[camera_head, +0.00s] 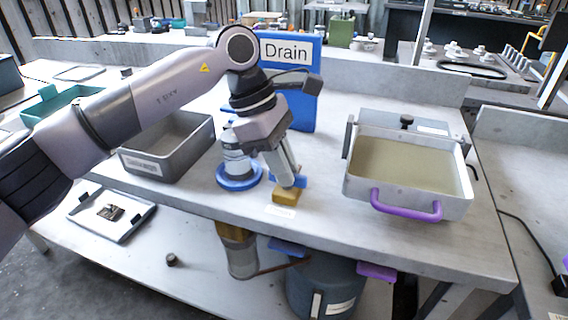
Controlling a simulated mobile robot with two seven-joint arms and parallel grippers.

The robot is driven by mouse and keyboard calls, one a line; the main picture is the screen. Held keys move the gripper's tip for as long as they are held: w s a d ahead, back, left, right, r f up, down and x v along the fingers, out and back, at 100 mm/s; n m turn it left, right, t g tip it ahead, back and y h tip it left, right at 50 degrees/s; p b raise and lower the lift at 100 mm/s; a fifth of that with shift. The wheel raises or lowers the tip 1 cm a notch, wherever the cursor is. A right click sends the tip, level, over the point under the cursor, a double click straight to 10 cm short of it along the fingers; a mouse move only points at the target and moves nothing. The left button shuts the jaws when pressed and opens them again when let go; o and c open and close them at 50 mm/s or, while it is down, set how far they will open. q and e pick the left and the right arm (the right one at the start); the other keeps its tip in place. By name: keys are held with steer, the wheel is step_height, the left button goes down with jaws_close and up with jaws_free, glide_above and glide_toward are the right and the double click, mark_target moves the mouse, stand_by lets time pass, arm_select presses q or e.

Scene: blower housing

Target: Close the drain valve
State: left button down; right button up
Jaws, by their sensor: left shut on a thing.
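The blue Drain sign (300,100) stands upright at the back of the grey bench. In front of it, near the bench's front edge, is a brass block (286,197) with a blue lever-like part (300,181) just above it, seemingly the drain valve. My left gripper (287,184) reaches down from the left and is shut on the blue part. The fingers hide much of it, so I cannot tell which way the lever is turned. My right gripper is out of view.
A round fitting with a blue base ring (240,184) stands just left of the gripper. A liquid-filled pan with a purple handle (405,206) sits to the right. A grey bin (170,170) is on the left. Below the bench edge is a dark bucket (325,290).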

arm_select(q)
steer(key=c, duration=1.1)
jaws_free()
steer(key=shift+c, duration=0.2)
steer(key=shift+r, duration=0.1)
steer(key=v, duration=0.7)
